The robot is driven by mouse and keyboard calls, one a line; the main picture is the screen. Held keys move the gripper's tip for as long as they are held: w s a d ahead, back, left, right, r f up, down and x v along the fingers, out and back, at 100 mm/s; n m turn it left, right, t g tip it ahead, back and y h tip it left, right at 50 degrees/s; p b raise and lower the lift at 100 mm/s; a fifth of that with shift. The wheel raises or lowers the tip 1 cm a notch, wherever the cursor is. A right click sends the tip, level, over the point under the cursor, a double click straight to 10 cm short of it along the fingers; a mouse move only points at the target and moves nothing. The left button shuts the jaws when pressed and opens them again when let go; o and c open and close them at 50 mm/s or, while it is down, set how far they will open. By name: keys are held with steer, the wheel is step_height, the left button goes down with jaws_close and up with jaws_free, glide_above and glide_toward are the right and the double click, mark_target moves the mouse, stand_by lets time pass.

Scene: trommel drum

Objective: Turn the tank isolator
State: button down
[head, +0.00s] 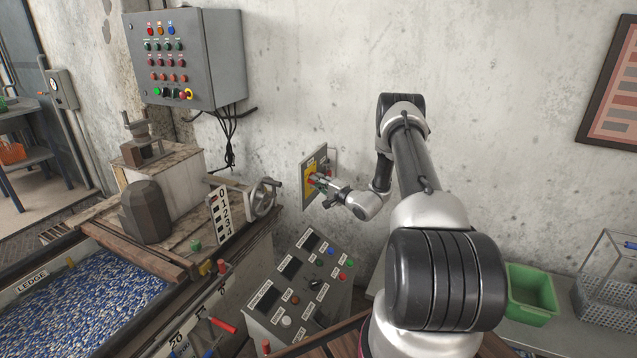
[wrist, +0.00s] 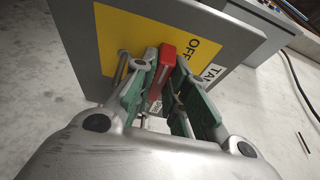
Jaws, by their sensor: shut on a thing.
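The tank isolator (head: 308,164) is a grey box with a yellow face, mounted on the concrete wall right of the control panels. It fills the upper part of the wrist view (wrist: 83,52). Its red handle (wrist: 161,70) stands out from the yellow face, with OFF printed beside it and a partly hidden label starting "TA". My gripper (head: 318,181) reaches the isolator from the right in the head view. In the wrist view its green-padded fingers (wrist: 156,88) are shut on the red handle. The fingers hide part of the handle and the face.
A sloped control console (head: 298,290) stands below the isolator, close under my arm. A grey button panel (head: 190,55) hangs at upper left with loose cables. A handwheel (head: 263,199) is left of the isolator. A green bin (head: 530,292) sits at right. The wall above is bare.

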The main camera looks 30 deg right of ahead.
steer(key=shift+f, duration=0.1)
steer(key=c, duration=1.4)
jaws_free()
